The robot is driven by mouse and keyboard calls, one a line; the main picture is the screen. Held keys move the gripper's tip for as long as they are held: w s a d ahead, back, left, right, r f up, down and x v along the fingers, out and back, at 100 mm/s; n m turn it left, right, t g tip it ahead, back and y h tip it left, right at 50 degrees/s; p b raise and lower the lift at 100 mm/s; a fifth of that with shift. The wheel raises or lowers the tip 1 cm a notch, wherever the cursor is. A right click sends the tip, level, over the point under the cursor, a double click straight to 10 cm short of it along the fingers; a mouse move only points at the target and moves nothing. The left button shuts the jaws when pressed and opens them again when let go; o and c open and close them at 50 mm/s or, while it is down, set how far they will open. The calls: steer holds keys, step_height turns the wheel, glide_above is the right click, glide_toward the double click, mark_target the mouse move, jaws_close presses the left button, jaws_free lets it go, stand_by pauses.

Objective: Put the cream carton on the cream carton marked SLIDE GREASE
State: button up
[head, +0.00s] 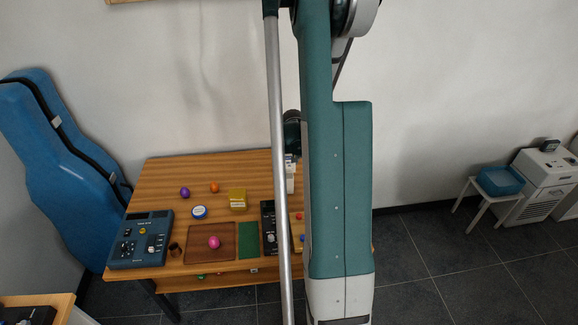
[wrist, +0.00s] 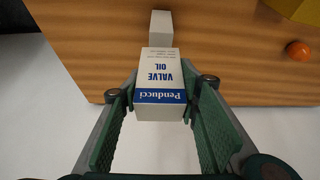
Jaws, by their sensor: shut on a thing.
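In the wrist view a cream carton (wrist: 158,62) with a blue band, marked Penducci VALVE OIL, is between the fingertips of my gripper (wrist: 160,95). My gripper is shut on it. A second, smaller-looking pale carton (wrist: 161,25) is just beyond it, over the wooden table; no lettering can be read on it. I cannot tell whether the two touch. In the head view a pale carton (head: 290,184) shows beside my arm at the table's back right.
On the wooden table (head: 165,183) are a yellow box (head: 237,199), an orange ball (head: 214,188), a purple ball (head: 185,192), a round blue-and-white tin (head: 200,212), a brown tray (head: 195,253) with a pink ball, and a dark device (head: 140,240). The table's back left is clear.

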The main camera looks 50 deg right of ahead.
mark_target(289, 165)
steer(key=shift+f, duration=1.35)
steer(key=shift+f, duration=0.2)
steer(key=o, duration=0.9)
steer(key=shift+r, duration=0.35)
steer(key=shift+v, duration=5.85)
